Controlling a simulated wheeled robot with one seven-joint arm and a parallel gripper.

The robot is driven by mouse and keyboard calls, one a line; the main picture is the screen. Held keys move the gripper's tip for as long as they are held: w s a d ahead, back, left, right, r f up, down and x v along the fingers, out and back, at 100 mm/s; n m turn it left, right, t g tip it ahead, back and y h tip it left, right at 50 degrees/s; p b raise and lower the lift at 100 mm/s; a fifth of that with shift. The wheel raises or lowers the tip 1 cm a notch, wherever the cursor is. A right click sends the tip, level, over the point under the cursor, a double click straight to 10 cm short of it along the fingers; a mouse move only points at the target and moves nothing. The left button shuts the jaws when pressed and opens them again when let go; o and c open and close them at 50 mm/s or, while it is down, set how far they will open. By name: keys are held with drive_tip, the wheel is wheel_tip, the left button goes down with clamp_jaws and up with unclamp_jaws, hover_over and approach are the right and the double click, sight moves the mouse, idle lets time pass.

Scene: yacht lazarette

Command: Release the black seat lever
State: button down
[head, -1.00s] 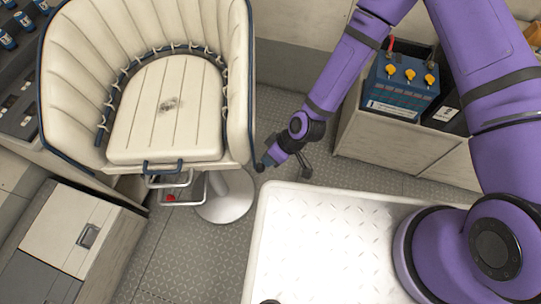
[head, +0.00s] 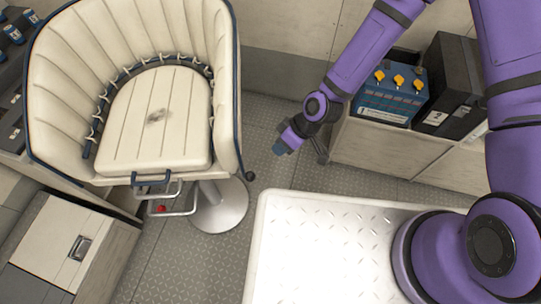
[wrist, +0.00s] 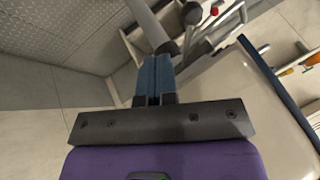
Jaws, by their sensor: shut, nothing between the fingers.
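The black seat lever (head: 249,176) shows as a dark round knob at the lower right side of the cream helm seat (head: 155,130). In the wrist view a dark knob (wrist: 192,14) near the seat's underside looks like the same lever. My gripper (head: 280,149) is to the right of the lever, apart from it, with clear space between them. In the wrist view its blue fingers (wrist: 155,75) are together, with nothing between them. The lever's shaft is mostly hidden beside the seat, so its angle is hard to tell.
A grey pedestal (head: 218,205) carries the seat. A metal footrest with a red knob (head: 160,208) sticks out in front. A blue battery (head: 392,92) and a black box (head: 447,85) stand on a cabinet at right. A drawer cabinet (head: 68,243) is at lower left.

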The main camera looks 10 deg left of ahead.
drive_tip(key=shift+v, duration=1.6)
drive_tip(key=w+d+r+m+t+h, duration=0.2)
drive_tip(key=w+d+r+m+h, duration=0.15)
drive_tip(key=d+r, duration=0.8)
drive_tip(key=w+d+r+m+t+h, duration=0.2)
drive_tip(key=w+d+r, duration=0.45)
drive_tip(key=r, duration=0.75)
drive_tip(key=s+d+r+m+t, duration=0.1)
drive_tip(key=s+d+r+m, duration=0.2)
drive_tip(key=s+d+r, duration=0.3)
drive_tip(key=s+d+r+m+t, duration=0.2)
drive_tip(key=s+d+r+m, duration=0.2)
drive_tip(key=s+r, duration=0.9)
drive_tip(key=d+r+h, duration=0.1)
drive_tip(key=d+r, duration=0.1)
drive_tip(key=d, duration=0.1)
drive_tip(key=shift+t, duration=0.3)
drive_tip(key=shift+m, duration=0.25)
